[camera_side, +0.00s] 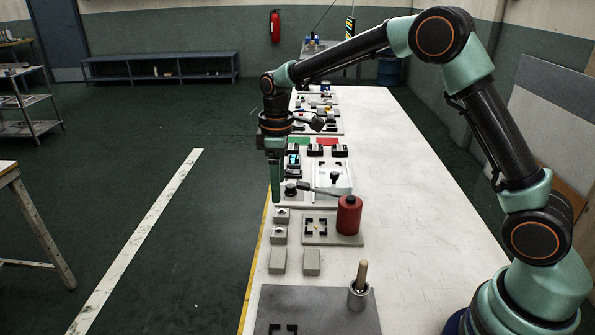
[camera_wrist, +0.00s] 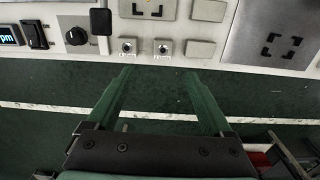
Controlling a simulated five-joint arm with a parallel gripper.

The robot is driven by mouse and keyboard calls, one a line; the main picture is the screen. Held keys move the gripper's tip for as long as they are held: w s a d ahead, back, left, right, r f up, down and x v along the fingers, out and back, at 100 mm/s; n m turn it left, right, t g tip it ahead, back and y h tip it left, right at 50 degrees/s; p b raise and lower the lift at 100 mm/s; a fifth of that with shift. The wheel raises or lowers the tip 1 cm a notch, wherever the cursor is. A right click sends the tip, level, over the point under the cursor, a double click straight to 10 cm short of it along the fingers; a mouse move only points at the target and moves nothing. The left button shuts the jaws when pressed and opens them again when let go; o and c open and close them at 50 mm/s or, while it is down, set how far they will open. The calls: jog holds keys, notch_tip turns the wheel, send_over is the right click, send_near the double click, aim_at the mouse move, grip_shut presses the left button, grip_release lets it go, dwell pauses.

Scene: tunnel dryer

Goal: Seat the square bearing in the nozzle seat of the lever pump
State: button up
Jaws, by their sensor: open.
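The lever pump's red cylinder (camera_side: 348,215) stands on a beige plate, with its long lever reaching left. A square of dark corner brackets, apparently the nozzle seat (camera_side: 316,227), is on that plate and looks empty; it shows partly in the wrist view (camera_wrist: 147,13). Two square blocks with round holes, apparently the square bearings, lie left of the plate: one farther (camera_side: 282,215), one nearer (camera_side: 279,235). They also show in the wrist view at left (camera_wrist: 128,46) and right (camera_wrist: 163,47). My gripper (camera_side: 276,195) is open and empty, pointing down near the table's left edge, short of the blocks.
Two plain blocks, left (camera_side: 278,262) and right (camera_side: 311,262), lie nearer. A grey plate (camera_side: 325,300) with another bracket square and a wooden-handled holder (camera_side: 358,290) is in front. Several fixtures crowd the table behind. The table's right side is clear.

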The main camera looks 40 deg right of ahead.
jog(key=f, duration=0.2)
send_over(279, 231)
jog(key=f, duration=0.6)
jog(key=shift+w+d, duration=0.1)
jog(key=shift+w, duration=0.1)
jog(key=shift+s+f, duration=0.15)
jog(key=shift+f, duration=1.15)
jog(key=shift+s+f, duration=0.1)
jog(key=shift+f, duration=1.15)
grip_shut()
